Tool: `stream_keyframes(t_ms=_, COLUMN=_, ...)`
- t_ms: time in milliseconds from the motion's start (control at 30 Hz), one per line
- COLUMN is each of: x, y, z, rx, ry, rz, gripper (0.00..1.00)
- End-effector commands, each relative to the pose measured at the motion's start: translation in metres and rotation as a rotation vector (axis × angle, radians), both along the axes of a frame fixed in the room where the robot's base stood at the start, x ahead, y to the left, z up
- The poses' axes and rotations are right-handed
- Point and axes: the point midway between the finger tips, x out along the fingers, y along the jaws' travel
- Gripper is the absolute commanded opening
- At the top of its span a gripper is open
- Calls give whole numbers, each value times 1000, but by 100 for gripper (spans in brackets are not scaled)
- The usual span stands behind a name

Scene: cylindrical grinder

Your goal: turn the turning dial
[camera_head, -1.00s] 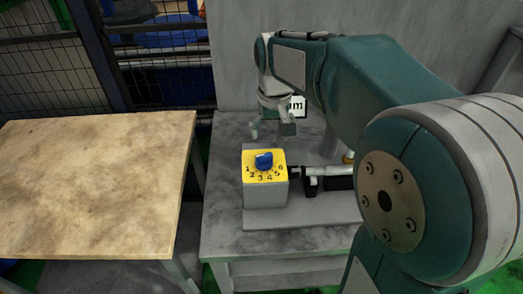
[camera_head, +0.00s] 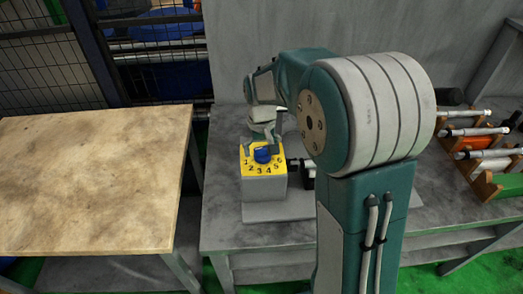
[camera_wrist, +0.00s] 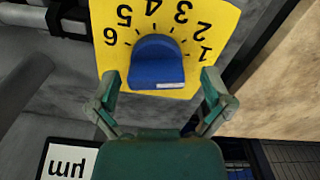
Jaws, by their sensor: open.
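The blue turning dial (camera_head: 262,154) sits on the yellow numbered face (camera_head: 264,170) of a grey box on the grey bench. In the wrist view the dial (camera_wrist: 157,62) is large, a rounded knob with a white mark on its near edge, and the numbers appear upside down. My gripper (camera_wrist: 160,77) is open, with one finger on each side of the dial and gaps visible between fingers and knob. In the head view my gripper (camera_head: 262,135) is just behind and above the dial. I cannot tell whether the fingertips reach down to the face.
A bare wooden table (camera_head: 90,180) stands to the left. A rack (camera_head: 490,165) with several tools is at the right end of the bench (camera_head: 225,220). A grey wall (camera_head: 350,30) and a mesh fence (camera_head: 45,70) are behind. A "µm" sign (camera_wrist: 68,162) shows in the wrist view.

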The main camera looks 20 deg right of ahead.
Motion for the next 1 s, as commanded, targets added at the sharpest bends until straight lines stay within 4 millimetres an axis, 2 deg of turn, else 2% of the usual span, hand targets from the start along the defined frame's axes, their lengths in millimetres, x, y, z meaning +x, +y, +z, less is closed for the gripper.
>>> stream_keyframes(t_ms=100, x=0, y=-1, z=-7, rx=1, ry=0, rz=-1, gripper=100)
stream_keyframes(t_ms=367, x=0, y=0, z=-8, rx=0, ry=-1, rz=-1, gripper=100)
stream_keyframes(t_ms=400, x=0, y=0, z=-8, rx=0, ry=-1, rz=-1, gripper=82)
stream_keyframes(t_ms=467, x=0, y=0, z=-8, rx=0, ry=-1, rz=-1, gripper=55)
stream_keyframes(t_ms=500, x=0, y=0, z=-8, rx=0, ry=0, rz=-1, gripper=38)
stream_keyframes(t_ms=533, x=0, y=0, z=-8, rx=0, ry=0, rz=-1, gripper=24)
stream_keyframes(t_ms=567, x=0, y=0, z=-8, rx=0, ry=0, rz=-1, gripper=21)
stream_keyframes(t_ms=1000, x=-1, y=0, z=-10, rx=1, ry=5, rz=45, gripper=21)
